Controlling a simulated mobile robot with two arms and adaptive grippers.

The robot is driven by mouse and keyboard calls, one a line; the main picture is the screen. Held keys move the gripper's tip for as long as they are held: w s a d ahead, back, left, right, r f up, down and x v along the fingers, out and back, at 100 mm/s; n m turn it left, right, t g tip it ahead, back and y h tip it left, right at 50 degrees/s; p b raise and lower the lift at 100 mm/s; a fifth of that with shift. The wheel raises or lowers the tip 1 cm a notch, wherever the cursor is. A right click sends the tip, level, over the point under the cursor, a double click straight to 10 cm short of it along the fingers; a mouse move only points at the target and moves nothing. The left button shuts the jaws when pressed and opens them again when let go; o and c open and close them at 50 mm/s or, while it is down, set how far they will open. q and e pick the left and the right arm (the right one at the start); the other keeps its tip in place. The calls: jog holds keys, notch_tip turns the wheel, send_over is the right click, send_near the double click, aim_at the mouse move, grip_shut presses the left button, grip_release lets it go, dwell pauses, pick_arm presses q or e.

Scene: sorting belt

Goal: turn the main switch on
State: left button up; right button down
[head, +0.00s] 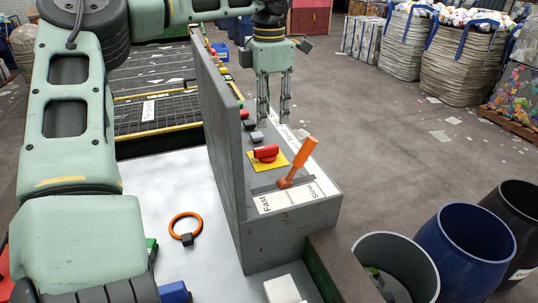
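A red handle (266,152) on a yellow plate (281,160), which looks like the main switch, sits on top of the grey control console (290,222). The red handle lies crosswise, roughly left to right in the picture. My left gripper (274,112) points down over the console, farther back than the red handle. Its two fingers are apart with nothing between them. It appears clear of the red handle; its exact height over the console is hard to tell. My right gripper is not in view.
Small buttons (250,125) line the console behind. A grey upright panel (222,140) borders its left side. An orange ring (185,228) lies on the white surface. Bins (466,245) stand at the right.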

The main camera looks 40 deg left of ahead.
aim_at(269, 146)
pick_arm(q)
notch_tip(269, 146, down, 2)
jog(key=shift+s+d+f, duration=0.1)
notch_tip(269, 146, down, 7)
jog(key=shift+r+p, duration=0.1)
jog(key=shift+p, duration=0.25)
jog(key=shift+c, duration=0.4)
grip_shut()
